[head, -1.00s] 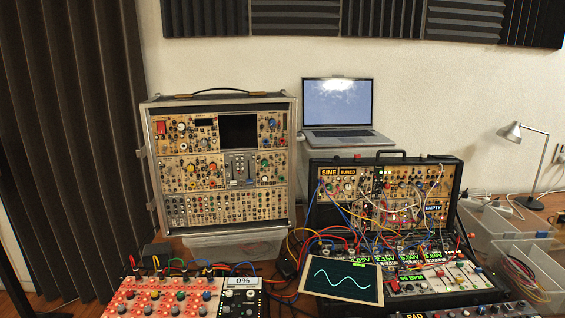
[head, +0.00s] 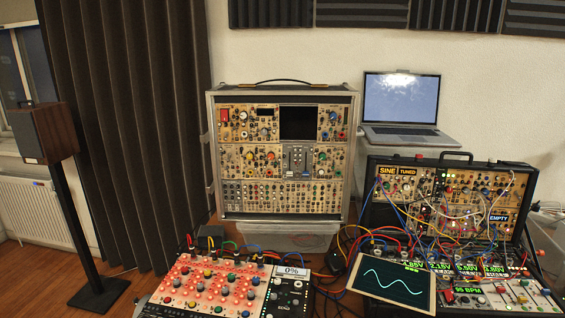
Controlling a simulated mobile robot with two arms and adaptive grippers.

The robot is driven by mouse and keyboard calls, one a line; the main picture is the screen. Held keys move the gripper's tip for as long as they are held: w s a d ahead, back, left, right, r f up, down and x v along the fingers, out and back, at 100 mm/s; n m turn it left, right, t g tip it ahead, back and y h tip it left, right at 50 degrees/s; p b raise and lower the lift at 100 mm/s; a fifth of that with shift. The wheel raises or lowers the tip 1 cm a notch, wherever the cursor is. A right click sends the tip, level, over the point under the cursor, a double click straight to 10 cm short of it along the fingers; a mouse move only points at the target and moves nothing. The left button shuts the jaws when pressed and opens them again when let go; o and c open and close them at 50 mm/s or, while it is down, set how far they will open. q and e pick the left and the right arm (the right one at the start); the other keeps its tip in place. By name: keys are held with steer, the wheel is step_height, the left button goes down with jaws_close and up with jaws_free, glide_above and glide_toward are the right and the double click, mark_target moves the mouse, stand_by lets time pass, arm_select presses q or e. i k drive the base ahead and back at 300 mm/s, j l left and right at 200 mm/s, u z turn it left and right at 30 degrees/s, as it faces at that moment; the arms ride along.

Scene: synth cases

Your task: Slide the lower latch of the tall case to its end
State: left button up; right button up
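The tall case (head: 281,216) stands upright in the middle of the head view, its front full of modules with knobs, a dark screen and sliders. It rests on a clear plastic bin (head: 275,236). Small latch-like fittings show on its left edge, an upper one (head: 205,138) and a lower one (head: 210,188). They are too small to tell how far either is slid. Neither of my grippers is in view.
A red-lit panel (head: 205,287) and a tablet with a sine wave (head: 393,284) lie in front. An open synth case (head: 455,160) with many cables stands at right, a laptop (head: 400,98) behind it. A speaker on a stand (head: 44,133) is at left.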

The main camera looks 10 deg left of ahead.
mark_target(210, 190)
steer(key=j, duration=0.55)
steer(key=k+j+z, duration=0.15)
steer(key=j, duration=0.95)
steer(key=j+z, duration=0.15)
steer(key=j, duration=0.35)
steer(key=k+j, duration=0.15)
steer(key=j, duration=0.4)
steer(key=k+j+z, duration=0.15)
steer(key=j, duration=0.35)
